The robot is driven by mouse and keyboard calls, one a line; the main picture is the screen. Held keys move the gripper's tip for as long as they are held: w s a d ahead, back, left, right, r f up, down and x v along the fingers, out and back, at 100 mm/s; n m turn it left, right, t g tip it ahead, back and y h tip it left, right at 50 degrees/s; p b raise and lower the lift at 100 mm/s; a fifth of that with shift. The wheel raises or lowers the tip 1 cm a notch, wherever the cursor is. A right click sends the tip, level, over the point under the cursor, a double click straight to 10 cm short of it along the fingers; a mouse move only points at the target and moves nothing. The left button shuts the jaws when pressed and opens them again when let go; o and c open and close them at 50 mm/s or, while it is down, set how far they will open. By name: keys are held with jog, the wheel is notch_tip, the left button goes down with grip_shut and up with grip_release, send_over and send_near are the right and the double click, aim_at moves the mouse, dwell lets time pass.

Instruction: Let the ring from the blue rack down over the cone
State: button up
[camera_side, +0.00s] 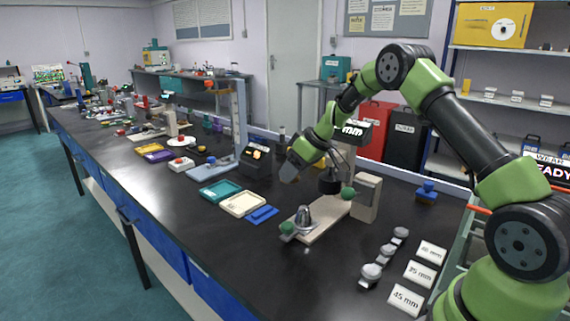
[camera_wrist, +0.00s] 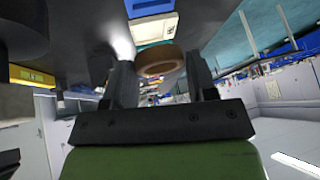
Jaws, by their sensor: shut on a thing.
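My gripper (camera_side: 289,172) hangs tilted above the bench in the side view, up and to the left of the cone. In the wrist view my gripper (camera_wrist: 160,78) has a tan ring (camera_wrist: 157,62) between its fingers and is shut on it. The ring is hard to make out in the side view. The grey metal cone (camera_side: 305,217) stands upright on a beige base (camera_side: 327,220) with green knobs. The ring is apart from the cone. A flat blue piece (camera_side: 262,215) lies left of the cone; I cannot tell whether it is the blue rack.
A beige tray (camera_side: 243,204) and a teal tray (camera_side: 220,191) lie left of the base. Grey metal pieces (camera_side: 371,272) and size cards (camera_side: 407,300) lie at the front right.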

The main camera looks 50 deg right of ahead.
aim_at(306, 207)
jog(key=s+n+y, duration=0.1)
jog(key=n, duration=0.1)
jog(key=s+n+g+y, duration=0.1)
jog(key=s+n, duration=0.1)
jog(key=shift+d+f, duration=0.2)
jog(key=shift+d, duration=0.2)
jog(key=shift+s+d+n+g, duration=0.1)
jog(key=shift+s+n+g, duration=0.35)
jog(key=shift+n, duration=0.25)
jog(key=shift+f, duration=3.5)
jog(key=shift+f, duration=0.25)
jog(key=o, duration=1)
